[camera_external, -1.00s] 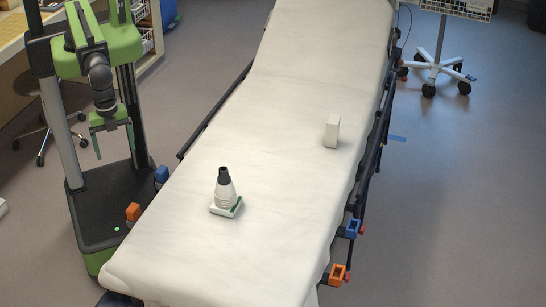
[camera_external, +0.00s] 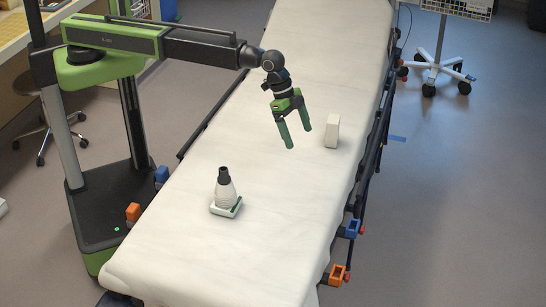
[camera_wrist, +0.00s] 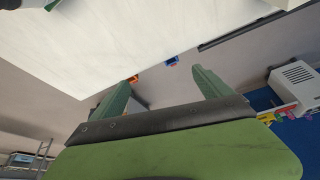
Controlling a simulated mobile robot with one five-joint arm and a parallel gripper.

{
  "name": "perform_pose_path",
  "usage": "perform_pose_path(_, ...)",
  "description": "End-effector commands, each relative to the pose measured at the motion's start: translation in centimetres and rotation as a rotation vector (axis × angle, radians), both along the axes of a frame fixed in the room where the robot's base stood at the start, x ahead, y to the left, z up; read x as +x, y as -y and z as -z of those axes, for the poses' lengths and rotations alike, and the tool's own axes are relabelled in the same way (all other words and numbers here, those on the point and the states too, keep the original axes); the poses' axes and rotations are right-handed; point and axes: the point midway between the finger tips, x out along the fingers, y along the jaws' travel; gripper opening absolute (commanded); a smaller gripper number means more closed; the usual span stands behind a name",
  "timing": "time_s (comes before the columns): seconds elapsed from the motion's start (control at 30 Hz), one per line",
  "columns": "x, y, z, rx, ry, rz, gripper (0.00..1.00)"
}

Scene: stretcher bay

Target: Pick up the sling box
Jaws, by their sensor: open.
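A small plain white box (camera_external: 332,131) stands upright on the stretcher's white sheet, right of the middle. A flat white and green box (camera_external: 229,211) lies nearer the camera, with a white bottle-like thing (camera_external: 226,190) with a dark top standing on it. No label shows which box is the sling box. My gripper (camera_external: 298,138) is open and empty above the sheet, left of the upright box in the external view, with its green fingers pointing down. In the wrist view my gripper (camera_wrist: 161,79) shows two spread fingers with nothing between them. A green and white edge is cut off at the top left there.
The stretcher (camera_external: 180,250) has dark side rails and orange and blue clamps (camera_external: 338,274). The sheet around the objects is mostly clear. A wheeled stand (camera_external: 438,65) is beyond the right rail. A stool (camera_external: 45,135) and counter are at the left.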

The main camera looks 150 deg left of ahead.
Motion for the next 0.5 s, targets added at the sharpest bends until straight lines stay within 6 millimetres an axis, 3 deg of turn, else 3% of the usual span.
perform_pose_path(0.03, -3.4, -6.0, 1.2, 0.0, 0.003, -0.079, 0.89)
perform_pose_path(0.1, -8.7, -11.9, 1.8, -0.001, 0.004, -0.17, 0.89)
perform_pose_path(0.2, -15.6, -17.1, 2.4, -0.001, 0.003, -0.268, 0.89)
perform_pose_path(0.33, -20.6, -20.2, 2.7, -0.002, 0.003, -0.335, 0.89)
perform_pose_path(0.5, -21.4, -20.7, 2.7, -0.002, 0.002, -0.347, 0.89)
